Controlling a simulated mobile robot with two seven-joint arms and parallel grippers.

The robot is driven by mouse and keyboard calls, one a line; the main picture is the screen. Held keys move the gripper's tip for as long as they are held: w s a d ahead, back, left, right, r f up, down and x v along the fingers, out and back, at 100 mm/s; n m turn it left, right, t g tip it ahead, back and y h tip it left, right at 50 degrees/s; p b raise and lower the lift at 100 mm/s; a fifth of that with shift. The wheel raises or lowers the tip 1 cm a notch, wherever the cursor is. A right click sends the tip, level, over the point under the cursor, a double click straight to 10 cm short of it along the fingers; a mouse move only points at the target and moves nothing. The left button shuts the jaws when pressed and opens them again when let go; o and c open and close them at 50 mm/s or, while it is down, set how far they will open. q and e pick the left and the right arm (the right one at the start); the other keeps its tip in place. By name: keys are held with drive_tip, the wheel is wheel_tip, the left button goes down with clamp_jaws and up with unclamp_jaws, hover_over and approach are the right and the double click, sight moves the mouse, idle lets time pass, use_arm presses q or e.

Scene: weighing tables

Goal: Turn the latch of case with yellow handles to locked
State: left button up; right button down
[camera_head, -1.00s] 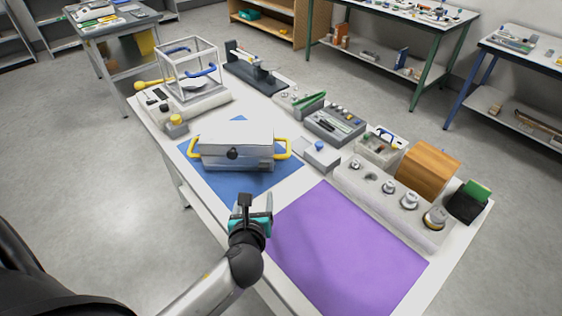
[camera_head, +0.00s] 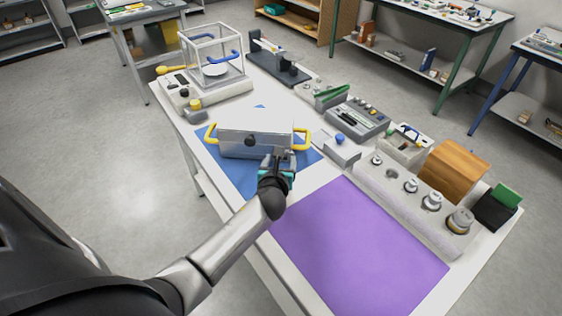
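The grey case (camera_head: 236,148) has a light lid and a yellow handle at each end, the left one (camera_head: 210,140) and the right one (camera_head: 302,139). It stands closed on a blue mat (camera_head: 240,183). A dark round latch knob (camera_head: 250,141) sits on its front face; its turn position is too small to read. My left gripper (camera_head: 279,158) is in front of the case's lower right front, right of the knob, and hides part of that face. I cannot tell whether its fingers touch the case or how far apart they are. My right gripper is not in view.
A purple mat (camera_head: 350,245) lies to the right. A grey block with a blue knob (camera_head: 338,148) stands close to the right handle. A glass-framed balance (camera_head: 214,60) is at the back left.

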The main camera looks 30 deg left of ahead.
use_arm(q)
drive_tip(key=shift+x, duration=1.05)
drive_tip(key=shift+c, duration=0.2)
clamp_jaws()
